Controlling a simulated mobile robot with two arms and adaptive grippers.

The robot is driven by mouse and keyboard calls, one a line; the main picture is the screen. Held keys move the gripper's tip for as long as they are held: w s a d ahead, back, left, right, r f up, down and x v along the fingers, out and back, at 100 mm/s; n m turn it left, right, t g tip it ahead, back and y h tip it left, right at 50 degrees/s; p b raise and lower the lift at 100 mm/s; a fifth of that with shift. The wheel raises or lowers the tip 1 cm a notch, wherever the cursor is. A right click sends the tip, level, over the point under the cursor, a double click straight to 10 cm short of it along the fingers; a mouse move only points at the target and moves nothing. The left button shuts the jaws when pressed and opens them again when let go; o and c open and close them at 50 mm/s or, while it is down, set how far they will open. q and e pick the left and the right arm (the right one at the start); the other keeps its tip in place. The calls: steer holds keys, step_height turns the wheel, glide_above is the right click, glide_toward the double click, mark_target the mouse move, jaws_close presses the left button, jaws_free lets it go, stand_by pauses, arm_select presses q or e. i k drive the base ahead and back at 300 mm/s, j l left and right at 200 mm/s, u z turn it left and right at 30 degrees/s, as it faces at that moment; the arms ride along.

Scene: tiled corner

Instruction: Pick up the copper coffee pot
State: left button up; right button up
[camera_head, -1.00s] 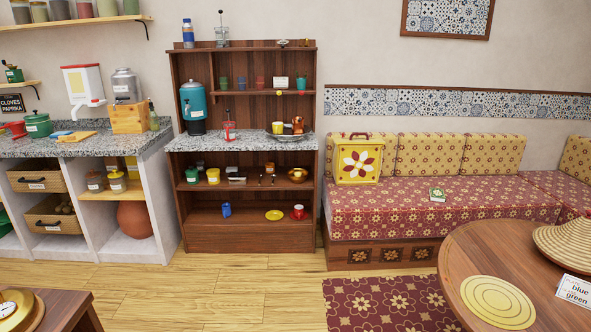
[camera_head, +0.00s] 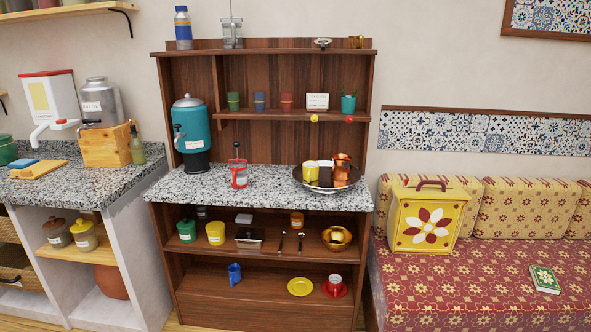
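A copper pot (camera_head: 341,170), likely the coffee pot, stands on a round metal tray (camera_head: 323,188). The tray rests at the right end of the speckled stone counter of a wooden shelf unit (camera_head: 190,243). A yellow cup (camera_head: 310,171) stands on the same tray, just left of the pot. Neither of my grippers is in view.
A yellow box (camera_head: 425,222) sits on the patterned bench (camera_head: 470,275) at right. The counter's middle front is clear.

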mark_target(341, 171)
steer(key=i+j+z, duration=0.1)
steer(key=i, duration=0.35)
steer(key=i+j+z, duration=0.1)
steer(key=i+j, duration=0.25)
steer(key=i, duration=0.15)
steer(key=i+j, duration=0.25)
steer(key=i, duration=0.2)
steer(key=l+z, duration=0.05)
